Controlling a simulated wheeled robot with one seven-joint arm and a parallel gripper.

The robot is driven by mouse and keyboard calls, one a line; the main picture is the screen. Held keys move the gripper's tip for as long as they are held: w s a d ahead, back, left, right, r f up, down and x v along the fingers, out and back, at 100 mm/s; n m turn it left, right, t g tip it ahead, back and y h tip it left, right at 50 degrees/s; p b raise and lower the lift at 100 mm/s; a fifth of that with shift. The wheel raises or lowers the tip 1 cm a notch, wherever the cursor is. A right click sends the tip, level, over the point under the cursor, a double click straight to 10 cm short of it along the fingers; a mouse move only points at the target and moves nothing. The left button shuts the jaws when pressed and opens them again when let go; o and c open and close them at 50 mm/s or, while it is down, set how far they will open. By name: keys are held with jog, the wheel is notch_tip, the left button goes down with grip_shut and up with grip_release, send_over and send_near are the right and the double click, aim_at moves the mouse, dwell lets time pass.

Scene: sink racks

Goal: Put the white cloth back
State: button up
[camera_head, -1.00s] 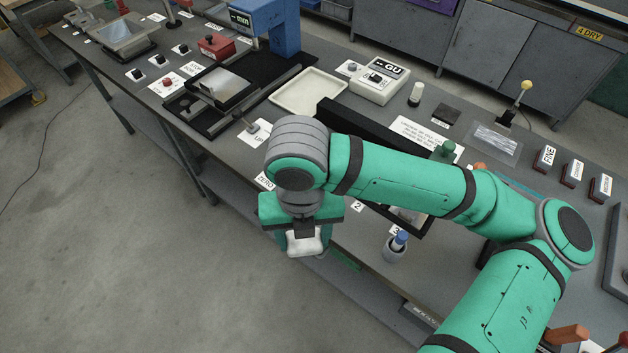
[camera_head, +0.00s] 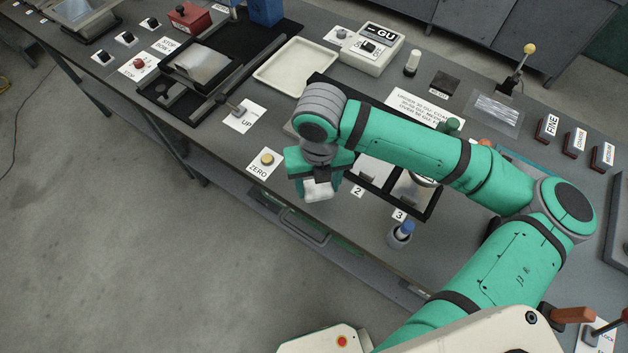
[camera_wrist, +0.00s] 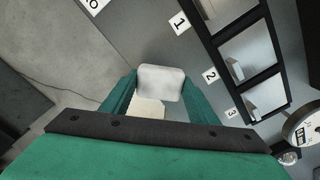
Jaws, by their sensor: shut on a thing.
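The white cloth (camera_head: 318,191) is a small, rounded white bundle gripped below my wrist near the bench's front edge. In the wrist view the cloth (camera_wrist: 161,80) sits between the two green fingers, with a cream-coloured piece below it. My gripper (camera_head: 317,183) is shut on the cloth, and it also shows in the wrist view (camera_wrist: 160,92). The black-framed tray (camera_wrist: 238,25), with compartments labelled 1, 2 and 3, lies to the right of the gripper in the wrist view. My arm hides part of that tray in the head view.
A ZERO button (camera_head: 267,159) is left of my gripper. A blue-capped bottle in a holder (camera_head: 402,232) stands right of it, near label 3. An empty cream tray (camera_head: 295,64), a lever marked UP (camera_head: 233,107) and a GU meter (camera_head: 368,48) are farther back.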

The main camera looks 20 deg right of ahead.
aim_at(319, 190)
jog(key=shift+w+d+f, duration=0.15)
jog(key=shift+w+f, duration=0.1)
jog(key=shift+f, duration=0.1)
jog(key=f, duration=0.1)
jog(key=w+f, duration=0.1)
jog(key=f, duration=0.1)
jog(key=shift+d, duration=0.2)
jog(key=shift+s+a+f, duration=0.1)
jog(key=shift+f, duration=0.25)
jog(key=shift+s, duration=0.2)
jog(key=shift+f, duration=0.35)
